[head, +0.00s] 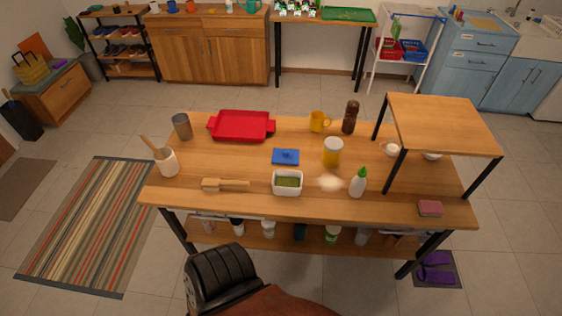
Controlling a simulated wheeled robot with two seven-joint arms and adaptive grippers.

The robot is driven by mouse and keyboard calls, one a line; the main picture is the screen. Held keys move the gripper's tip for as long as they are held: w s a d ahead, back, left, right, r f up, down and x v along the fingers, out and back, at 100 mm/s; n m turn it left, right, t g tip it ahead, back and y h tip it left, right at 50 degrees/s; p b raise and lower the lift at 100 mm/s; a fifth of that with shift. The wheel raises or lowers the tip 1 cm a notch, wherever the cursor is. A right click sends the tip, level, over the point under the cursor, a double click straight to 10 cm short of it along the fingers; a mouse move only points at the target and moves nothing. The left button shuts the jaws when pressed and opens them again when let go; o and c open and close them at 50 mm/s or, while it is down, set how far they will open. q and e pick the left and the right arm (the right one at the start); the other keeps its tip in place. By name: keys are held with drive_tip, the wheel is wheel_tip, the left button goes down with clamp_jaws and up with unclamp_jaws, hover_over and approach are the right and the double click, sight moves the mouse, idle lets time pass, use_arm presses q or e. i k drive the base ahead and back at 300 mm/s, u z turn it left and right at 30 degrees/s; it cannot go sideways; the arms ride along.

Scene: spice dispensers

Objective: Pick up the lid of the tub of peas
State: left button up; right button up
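A white tub with green contents (288,188), which look like peas, stands open on the wooden table (230,205) near its front edge. A flat blue lid (285,157) with a small raised knob lies on the table just behind the tub, apart from it. Nothing covers the lid in the head view. Neither of my grippers can be made out in this view.
A red tray (241,126) lies behind left of the lid, and a yellow jar with a pale lid (332,154) stands to its right. A wooden brush (225,185) and a white bottle with a green tip (358,183) flank the tub. A raised shelf (440,125) stands at right.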

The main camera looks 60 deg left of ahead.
sight(281, 156)
drive_tip(key=u, duration=0.05)
drive_tip(key=k, duration=0.2)
drive_tip(key=u, duration=1.05)
